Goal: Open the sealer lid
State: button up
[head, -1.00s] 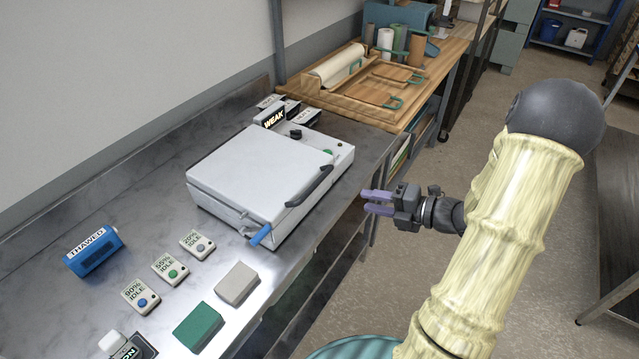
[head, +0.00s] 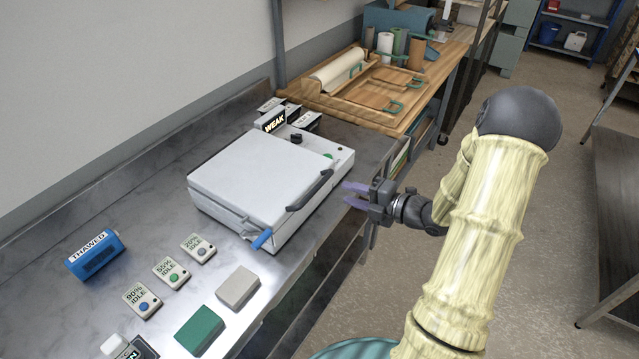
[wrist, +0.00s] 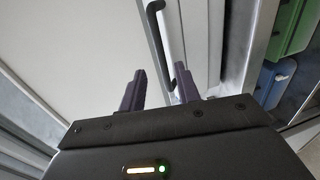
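The sealer (head: 285,232) stands on the metal bench with its white lid (head: 255,172) down. A dark bar handle (head: 311,190) runs along the lid's right edge; it also shows in the wrist view (wrist: 158,38), ahead of the fingers. A blue-tipped lever (head: 262,239) sits at the sealer's front corner. My gripper (head: 350,195) is just right of the handle, its purple fingers pointing at it.
A "WEAK" sign (head: 273,121) stands behind the lid. Labelled tiles (head: 171,271), a blue "THAWED" block (head: 95,254), a green block (head: 200,329) and a grey block (head: 238,287) lie on the bench (head: 60,310). A wooden table (head: 350,108) stands beyond. Floor is clear right of my arm.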

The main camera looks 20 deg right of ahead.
aim_at(319, 183)
jog(key=p+x, duration=0.1)
jog(key=x, duration=0.9)
jog(key=shift+a+p, duration=0.15)
jog(key=shift+p, duration=0.2)
grip_shut()
